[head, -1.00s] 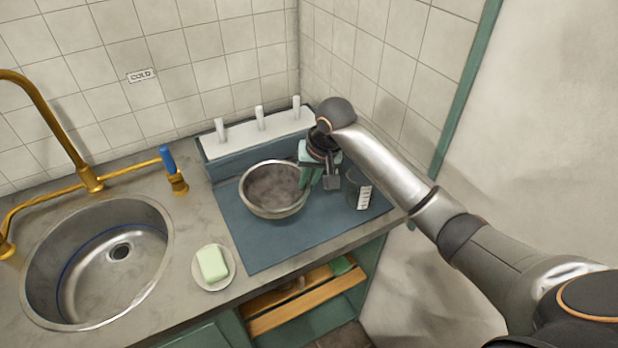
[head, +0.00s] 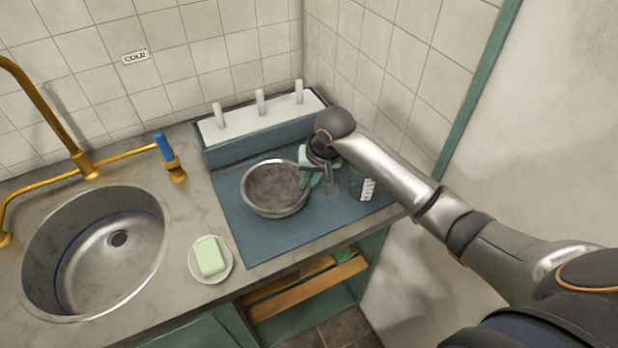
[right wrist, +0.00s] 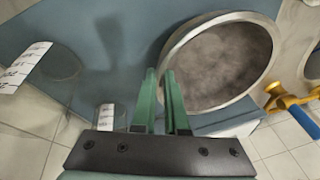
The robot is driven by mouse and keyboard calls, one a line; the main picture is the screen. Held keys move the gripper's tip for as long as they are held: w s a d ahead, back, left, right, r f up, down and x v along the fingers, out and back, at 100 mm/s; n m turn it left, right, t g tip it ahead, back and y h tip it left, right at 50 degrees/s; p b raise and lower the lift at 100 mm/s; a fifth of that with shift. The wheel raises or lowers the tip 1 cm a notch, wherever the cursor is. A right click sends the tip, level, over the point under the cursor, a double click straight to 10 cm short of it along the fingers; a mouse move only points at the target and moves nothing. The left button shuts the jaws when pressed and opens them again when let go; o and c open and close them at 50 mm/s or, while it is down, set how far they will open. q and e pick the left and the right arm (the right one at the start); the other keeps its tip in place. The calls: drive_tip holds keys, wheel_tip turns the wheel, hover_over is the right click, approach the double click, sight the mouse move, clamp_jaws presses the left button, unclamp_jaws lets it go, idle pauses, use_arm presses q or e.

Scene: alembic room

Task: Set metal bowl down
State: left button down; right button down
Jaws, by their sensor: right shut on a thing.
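The metal bowl (head: 272,203) is a round, upright steel bowl with a dull grey inside, over the blue-grey mat (head: 262,242) on the counter. It looks at or very near the mat, but I cannot tell whether its base touches. My right gripper (head: 306,180) has green fingers and is shut on the bowl's right rim. In the right wrist view the fingers (right wrist: 165,80) meet at the rim of the bowl (right wrist: 180,50). My left gripper is not in view.
A clear beaker with white markings (head: 367,188) stands close right of my gripper. A rack with white pegs (head: 262,121) stands behind the bowl. Green soap on a dish (head: 227,271) lies front left, beside the sink (head: 45,305). The mat's front is bare.

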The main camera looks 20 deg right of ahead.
drive_tip(key=c, duration=1.4)
unclamp_jaws()
drive_tip(key=shift+f, duration=0.15)
drive_tip(key=o, duration=0.5)
drive_tip(key=shift+c, duration=0.2)
drive_tip(key=v, duration=1.2)
